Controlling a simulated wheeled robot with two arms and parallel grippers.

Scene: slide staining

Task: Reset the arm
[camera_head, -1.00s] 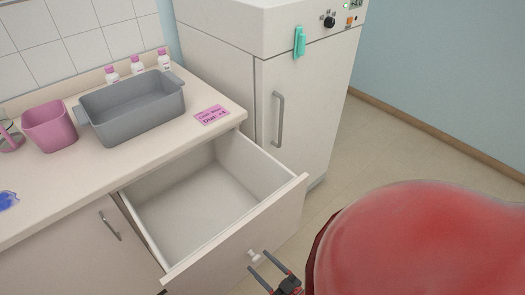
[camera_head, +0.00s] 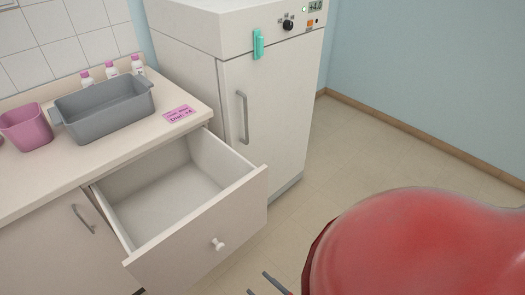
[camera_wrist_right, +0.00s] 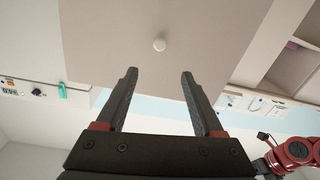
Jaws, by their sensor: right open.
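My right gripper (camera_head: 267,284) shows only its fingertips at the bottom edge of the head view, below the open drawer (camera_head: 196,240). In the right wrist view my right gripper (camera_wrist_right: 158,75) is open and empty. Its two dark fingers are apart, with the round white drawer knob (camera_wrist_right: 159,45) beyond the tips and not between them. In the head view the knob (camera_head: 218,244) stands clear of the fingers. My red right arm (camera_head: 410,245) fills the lower right of the head view. My left gripper is not in view.
The open, empty drawer juts out from the counter (camera_head: 60,183). A grey tub (camera_head: 104,112), a pink bin (camera_head: 27,128), several bottles and a pink label (camera_head: 179,114) sit on the counter. A white cabinet (camera_head: 265,120) stands behind the drawer. Floor to the right is free.

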